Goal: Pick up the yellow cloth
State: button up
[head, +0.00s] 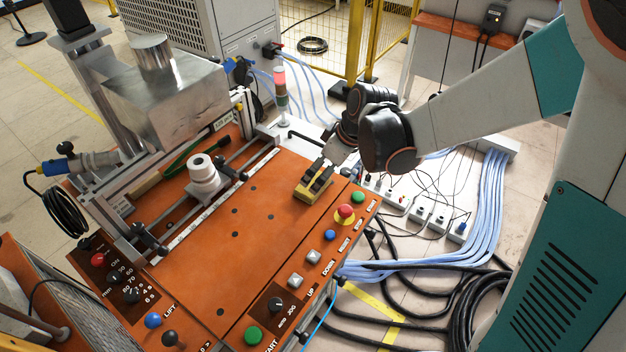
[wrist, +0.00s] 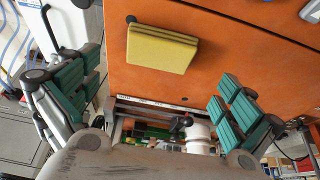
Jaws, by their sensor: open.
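The yellow cloth (head: 309,195) is a small folded block lying on the orange machine top, near its right edge. In the wrist view the cloth (wrist: 160,49) lies in the upper middle, flat on the orange surface. My gripper (head: 318,175) is at the cloth in the head view, its dark fingers covering part of it. In the wrist view my gripper (wrist: 157,98) is open, with green-padded fingers wide apart to the left and right. Nothing is between the pads, and the cloth shows beyond the fingertips' line. Whether a finger touches the cloth cannot be told.
A red emergency button (head: 345,212) and a green button (head: 358,197) stand close to the cloth. A white cylinder (head: 203,172) and metal rails lie left. A signal lamp (head: 280,85) stands behind. The orange top (head: 225,250) between is mostly clear.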

aim_at(313, 183)
jog(key=b+x, duration=0.2)
jog(key=x, duration=0.5)
jog(key=shift+w+a+f+b, duration=0.1)
jog(key=shift+w+f+b, duration=0.05)
jog(key=shift+b, duration=0.15)
jog(key=c, duration=1)
